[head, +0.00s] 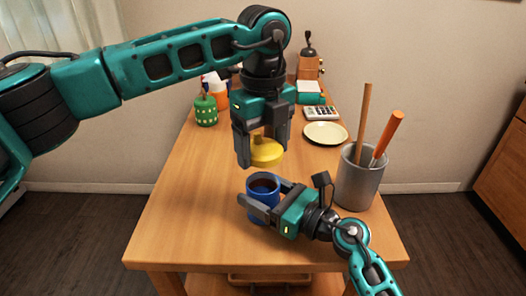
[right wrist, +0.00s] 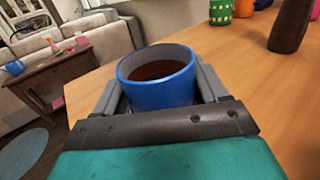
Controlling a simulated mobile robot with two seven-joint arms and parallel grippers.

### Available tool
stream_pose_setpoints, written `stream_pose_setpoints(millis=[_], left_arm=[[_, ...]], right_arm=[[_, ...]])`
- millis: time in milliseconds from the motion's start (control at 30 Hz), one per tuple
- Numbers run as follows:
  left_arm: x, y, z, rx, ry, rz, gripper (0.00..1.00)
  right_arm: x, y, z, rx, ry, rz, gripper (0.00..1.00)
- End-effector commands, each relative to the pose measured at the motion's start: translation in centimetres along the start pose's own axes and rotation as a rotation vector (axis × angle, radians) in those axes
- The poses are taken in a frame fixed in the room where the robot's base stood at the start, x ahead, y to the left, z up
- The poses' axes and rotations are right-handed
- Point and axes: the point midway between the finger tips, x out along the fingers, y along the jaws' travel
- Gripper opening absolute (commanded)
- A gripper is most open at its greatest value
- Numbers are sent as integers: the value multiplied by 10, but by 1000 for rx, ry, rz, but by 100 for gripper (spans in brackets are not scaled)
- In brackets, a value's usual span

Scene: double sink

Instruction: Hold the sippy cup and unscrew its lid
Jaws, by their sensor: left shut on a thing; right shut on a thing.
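The blue sippy cup (head: 262,215) stands upright near the front of the table, open at the top, with dark brown liquid inside. It also shows in the right wrist view (right wrist: 160,92). My right gripper (head: 264,194) is shut on the cup, one finger on each side. The yellow lid (head: 267,153) is off the cup, a little above and behind it in the head view. My left gripper (head: 262,148) points down and is shut on the lid. A clear gap shows between lid and cup rim.
A grey metal holder (head: 357,180) with wooden and orange-handled utensils stands right of the cup. A pale yellow plate (head: 326,133), a calculator (head: 322,113), a green container (head: 205,111) and a wooden grinder (head: 309,66) are farther back. The table's left front (head: 190,220) is clear.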

Motion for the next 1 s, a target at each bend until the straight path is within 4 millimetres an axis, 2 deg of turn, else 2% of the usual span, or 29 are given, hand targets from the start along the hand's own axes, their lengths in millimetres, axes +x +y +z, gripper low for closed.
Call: stream_pose_setpoints(millis=[67,100,367,667,767,1000], left_arm=[[0,0,0,0,0,0,39],[0,0,0,0,0,0,39],[1,0,0,-1,0,0,39],[1,0,0,-1,0,0,39],[1,0,0,-1,0,0,39],[5,0,0,-1,0,0,39]], right_arm=[[0,0,0,0,1,1,0],[0,0,0,0,1,1,76],[0,0,0,0,0,0,100],[-5,0,-1,-1,1,-1,100],[-18,-1,-2,-1,3,-2,100],[-70,0,-3,-1,5,0,100]])
